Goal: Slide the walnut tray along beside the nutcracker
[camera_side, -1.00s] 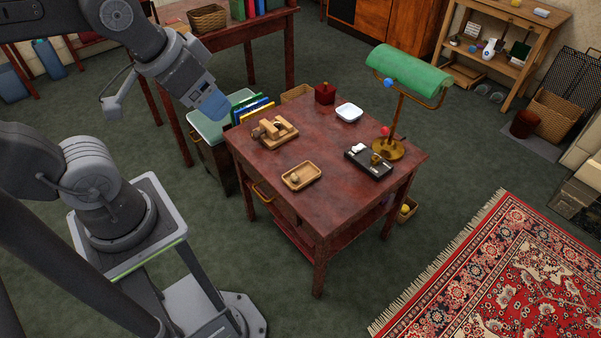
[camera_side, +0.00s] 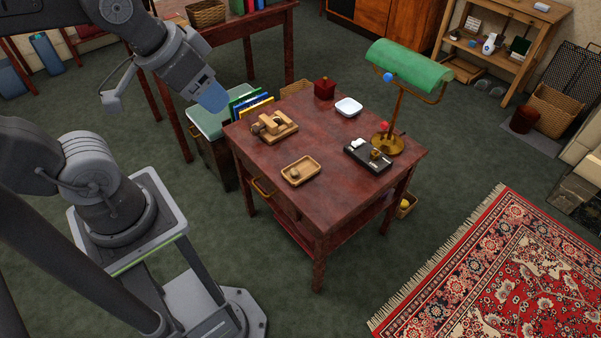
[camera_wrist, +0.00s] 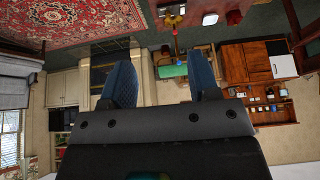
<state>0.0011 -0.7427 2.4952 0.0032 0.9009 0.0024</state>
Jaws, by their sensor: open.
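The walnut tray (camera_side: 300,170), a small light-wood tray with a small brown round thing in it, lies near the front left of the red-brown table (camera_side: 330,205). The wooden nutcracker (camera_side: 272,126) sits behind it and to its left, with a gap between them. My gripper (camera_side: 212,99) is left of the table and above it, apart from both. In the wrist view my gripper (camera_wrist: 163,68) shows two blue fingers spread wide with nothing between them. I cannot make out the tray or the nutcracker in the wrist view.
A brass lamp with a green shade (camera_side: 409,68) stands at the table's right, behind a black tray (camera_side: 368,157). A white dish (camera_side: 348,107) and a dark red box (camera_side: 324,89) are at the back. The table's middle is clear.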

